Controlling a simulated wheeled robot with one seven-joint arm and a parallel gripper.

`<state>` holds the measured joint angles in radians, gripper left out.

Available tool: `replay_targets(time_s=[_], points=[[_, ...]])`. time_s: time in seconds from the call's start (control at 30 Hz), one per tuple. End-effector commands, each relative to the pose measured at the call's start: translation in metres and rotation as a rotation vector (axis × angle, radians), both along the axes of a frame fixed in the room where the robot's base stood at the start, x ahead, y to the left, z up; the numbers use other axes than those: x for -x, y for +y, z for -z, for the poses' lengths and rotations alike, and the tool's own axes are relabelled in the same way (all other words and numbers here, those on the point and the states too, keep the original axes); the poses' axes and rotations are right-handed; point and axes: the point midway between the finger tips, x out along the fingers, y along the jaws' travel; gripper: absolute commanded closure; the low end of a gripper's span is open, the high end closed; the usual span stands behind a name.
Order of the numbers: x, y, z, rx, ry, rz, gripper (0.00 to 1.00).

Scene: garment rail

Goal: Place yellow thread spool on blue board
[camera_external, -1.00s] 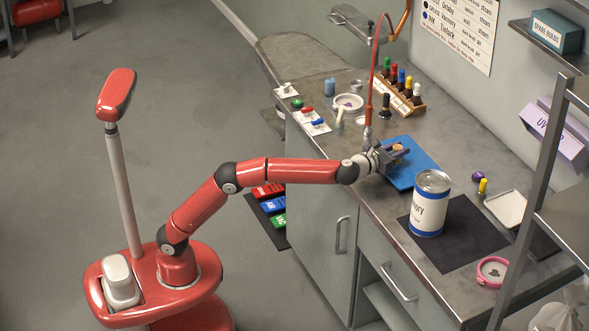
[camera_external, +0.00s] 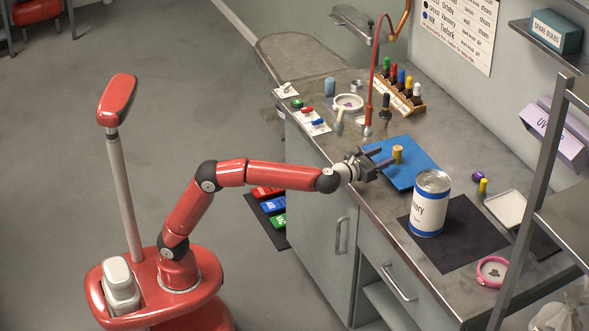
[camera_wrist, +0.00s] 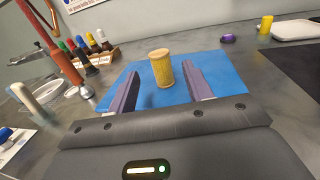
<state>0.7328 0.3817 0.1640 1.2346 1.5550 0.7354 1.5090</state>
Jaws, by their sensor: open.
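The yellow thread spool (camera_external: 397,154) stands upright on the blue board (camera_external: 424,168), near its middle. The spool also shows in the wrist view (camera_wrist: 162,68), standing on the blue board (camera_wrist: 226,70), just beyond and between my fingertips. My gripper (camera_external: 379,161) is open and empty, to the left of the spool and low over the board's left part. In the wrist view its two purple-grey fingers (camera_wrist: 157,80) are spread apart, with clear space between each finger and the spool.
A large white and blue can (camera_external: 430,204) stands on a dark mat (camera_external: 468,236) right of the board. A rack of bottles (camera_external: 401,94) and a red upright tube (camera_external: 369,110) are behind. A small yellow piece (camera_external: 483,185) and a purple one (camera_external: 478,176) lie farther right.

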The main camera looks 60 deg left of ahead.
Motion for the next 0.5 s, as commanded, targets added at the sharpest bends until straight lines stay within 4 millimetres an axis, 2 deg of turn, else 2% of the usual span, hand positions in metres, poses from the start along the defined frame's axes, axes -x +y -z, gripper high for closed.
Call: replay_targets(time_s=[0.1, 0.2, 0.33, 0.5], points=[[0.023, -0.004, 0.001, 0.002, 0.000, 0.002, 0.50], [0.036, -0.006, 0.001, 0.001, 0.000, 0.001, 0.50], [0.046, -0.007, 0.000, 0.000, 0.000, 0.001, 0.50], [0.048, -0.007, 0.000, 0.000, 0.000, -0.001, 0.50]])
